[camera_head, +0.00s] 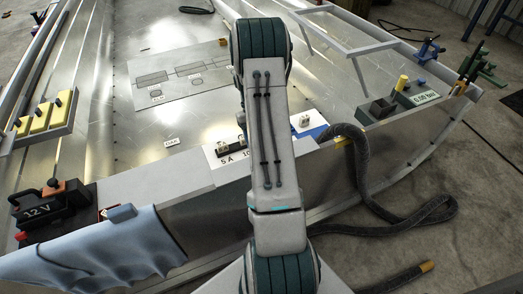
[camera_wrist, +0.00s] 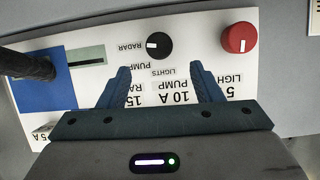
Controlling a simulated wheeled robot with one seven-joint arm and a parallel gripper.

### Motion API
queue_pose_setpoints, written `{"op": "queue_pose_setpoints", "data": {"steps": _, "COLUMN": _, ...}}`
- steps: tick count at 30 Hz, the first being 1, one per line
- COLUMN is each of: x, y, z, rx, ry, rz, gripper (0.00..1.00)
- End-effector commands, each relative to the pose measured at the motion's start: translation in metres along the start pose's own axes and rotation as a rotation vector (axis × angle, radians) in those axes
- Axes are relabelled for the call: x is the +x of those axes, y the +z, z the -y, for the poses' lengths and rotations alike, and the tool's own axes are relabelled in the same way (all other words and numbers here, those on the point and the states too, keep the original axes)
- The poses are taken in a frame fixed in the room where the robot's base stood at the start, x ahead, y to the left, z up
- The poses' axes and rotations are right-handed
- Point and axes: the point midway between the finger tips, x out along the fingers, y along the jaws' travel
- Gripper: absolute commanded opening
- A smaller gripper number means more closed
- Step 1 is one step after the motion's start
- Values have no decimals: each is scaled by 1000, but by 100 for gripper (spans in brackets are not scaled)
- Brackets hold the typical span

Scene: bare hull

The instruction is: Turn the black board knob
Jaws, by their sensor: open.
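The black board knob (camera_wrist: 158,46) is round with a white pointer mark and sits on a white panel (camera_wrist: 110,38) in the wrist view. Upside-down labels RADAR, PUMP and LIGHTS stand around it. My gripper (camera_wrist: 160,70) is open and empty, its two fingers apart over the panel. The knob appears just beyond the fingertips, between their lines; I see no contact. In the head view my arm hides the gripper and the knob; part of the white panel (camera_head: 218,158) shows left of the arm.
A red knob (camera_wrist: 239,37) sits right of the black one. A black hose (camera_wrist: 25,64) meets a blue patch at the panel's left. In the head view, a dark hose (camera_head: 360,180) loops at right and a 12 V battery (camera_head: 42,208) stands at left.

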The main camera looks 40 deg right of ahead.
Motion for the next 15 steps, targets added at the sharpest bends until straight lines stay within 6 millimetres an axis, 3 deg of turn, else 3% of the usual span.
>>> {"op": "queue_pose_setpoints", "data": {"steps": 1, "x": -13, "y": 0, "z": 0, "rx": 0, "ry": 2, "rz": -3, "gripper": 59}}
{"op": "queue_pose_setpoints", "data": {"steps": 6, "x": -39, "y": 0, "z": 0, "rx": 0, "ry": 0, "rz": -1, "gripper": 59}}
{"op": "queue_pose_setpoints", "data": {"steps": 15, "x": -51, "y": 0, "z": 0, "rx": 0, "ry": -1, "rz": 0, "gripper": 59}}
